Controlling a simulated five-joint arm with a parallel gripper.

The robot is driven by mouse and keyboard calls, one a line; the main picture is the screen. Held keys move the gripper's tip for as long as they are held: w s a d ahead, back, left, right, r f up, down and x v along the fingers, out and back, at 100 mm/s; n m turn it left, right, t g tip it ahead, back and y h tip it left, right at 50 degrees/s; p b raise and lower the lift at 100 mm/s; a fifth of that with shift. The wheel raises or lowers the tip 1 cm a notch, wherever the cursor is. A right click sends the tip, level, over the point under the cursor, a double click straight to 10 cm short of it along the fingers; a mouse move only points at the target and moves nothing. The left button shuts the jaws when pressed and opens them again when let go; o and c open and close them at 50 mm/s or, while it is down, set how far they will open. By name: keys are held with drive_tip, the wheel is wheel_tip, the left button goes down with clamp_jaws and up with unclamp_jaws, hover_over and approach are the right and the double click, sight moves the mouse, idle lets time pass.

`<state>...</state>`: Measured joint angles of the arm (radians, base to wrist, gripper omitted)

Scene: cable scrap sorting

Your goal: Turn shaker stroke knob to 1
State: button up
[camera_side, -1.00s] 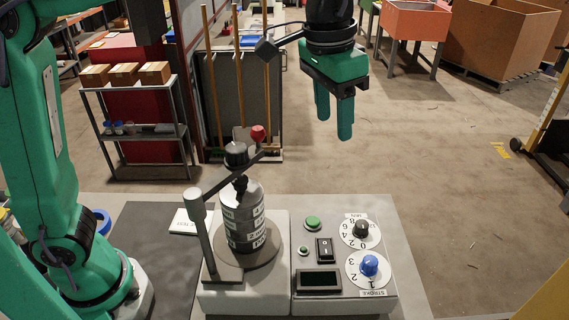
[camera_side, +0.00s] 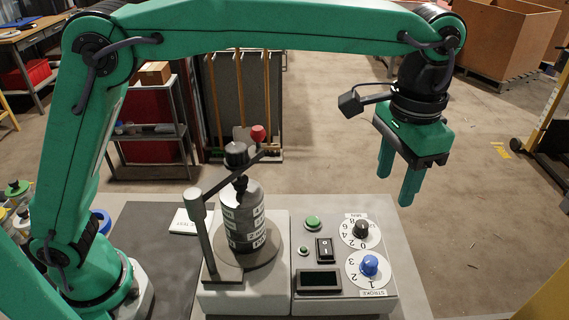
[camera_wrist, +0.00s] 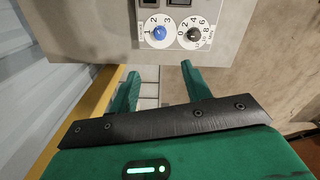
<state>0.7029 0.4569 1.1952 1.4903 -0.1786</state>
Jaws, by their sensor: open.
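The blue stroke knob (camera_side: 369,264) sits on a white dial marked 1, 2 and 3 on the shaker's front panel. In the wrist view the same blue knob (camera_wrist: 159,33) is near the top, with the dial numbers around it. I cannot tell for sure which number its pointer faces. My gripper (camera_side: 397,188) is open and empty, in the air above and to the right of the panel, apart from the knob. In the wrist view its two fingers (camera_wrist: 160,80) point toward the panel edge, below the knobs.
A black minutes knob (camera_side: 361,228) with its own dial is just behind the blue knob. A black rocker switch (camera_side: 324,249), green buttons (camera_side: 313,222) and a dark display (camera_side: 319,281) are to the left. A clamped grey sieve stack (camera_side: 243,215) stands further left.

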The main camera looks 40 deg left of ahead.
sight(371, 260)
wheel_tip(371, 260, down, 20)
drive_tip(key=shift+f, duration=0.15)
idle(1.0)
drive_tip(key=c, duration=1)
